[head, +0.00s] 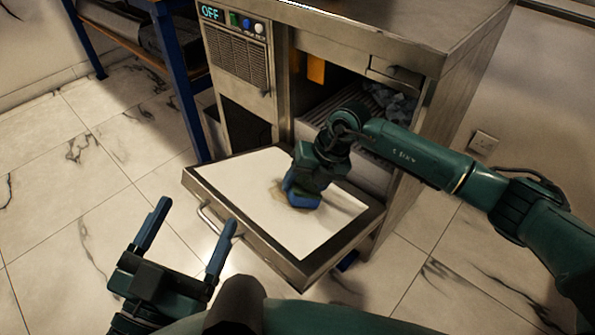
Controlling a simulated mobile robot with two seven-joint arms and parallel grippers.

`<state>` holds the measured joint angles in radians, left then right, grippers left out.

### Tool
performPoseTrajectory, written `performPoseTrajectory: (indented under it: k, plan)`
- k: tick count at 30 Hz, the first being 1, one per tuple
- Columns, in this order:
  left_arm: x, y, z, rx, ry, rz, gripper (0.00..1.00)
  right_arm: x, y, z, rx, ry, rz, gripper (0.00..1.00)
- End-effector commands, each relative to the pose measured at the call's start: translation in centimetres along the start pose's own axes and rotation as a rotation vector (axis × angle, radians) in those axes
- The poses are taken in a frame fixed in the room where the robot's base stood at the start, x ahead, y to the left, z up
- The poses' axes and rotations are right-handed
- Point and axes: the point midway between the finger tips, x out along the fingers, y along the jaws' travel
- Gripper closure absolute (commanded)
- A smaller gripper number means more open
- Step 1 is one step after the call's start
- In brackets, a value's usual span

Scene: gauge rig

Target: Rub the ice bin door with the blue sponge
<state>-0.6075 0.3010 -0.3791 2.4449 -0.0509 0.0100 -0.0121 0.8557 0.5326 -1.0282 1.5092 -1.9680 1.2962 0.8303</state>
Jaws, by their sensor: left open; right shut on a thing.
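The ice bin door (245,200) is swung down open and lies nearly flat, its white inner face up, with a handle (213,219) on its front edge. A brownish smudge shows on the white face around the sponge. My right gripper (303,185) is over the middle of the door, pointing down, shut on the blue sponge (303,197). The sponge appears to touch the white face; the gripper hides part of it. My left gripper (188,243) is open and empty, with blue fingers spread, in front of the door to the left.
The steel ice machine (350,25) stands behind the door, with an "OFF" display (211,13) and buttons. Its open bin holds ice (395,103). A blue-legged table (178,85) stands at left. The marble floor at left is clear. A wall socket (484,142) is at right.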

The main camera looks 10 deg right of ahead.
Motion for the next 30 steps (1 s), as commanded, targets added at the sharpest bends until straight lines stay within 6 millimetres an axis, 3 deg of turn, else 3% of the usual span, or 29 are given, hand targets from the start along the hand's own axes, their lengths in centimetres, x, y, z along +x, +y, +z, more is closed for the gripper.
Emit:
performPoseTrajectory:
  k: [11, 23, 30]
  plan:
    - [0.3, -0.1, -1.1, 0.001, 0.001, 0.000, 0.21, -0.5, -0.9, -1.1, 0.001, -0.001, -0.001, 0.66]
    - [0.7, -0.3, -3.0, 0.002, 0.000, 0.000, 0.21, -1.2, -2.7, -3.6, 0.001, 0.002, 0.000, 0.66]
    - [0.9, -0.3, -4.0, 0.001, 0.001, 0.000, 0.21, -1.4, -2.0, -4.1, 0.000, 0.002, 0.000, 0.66]
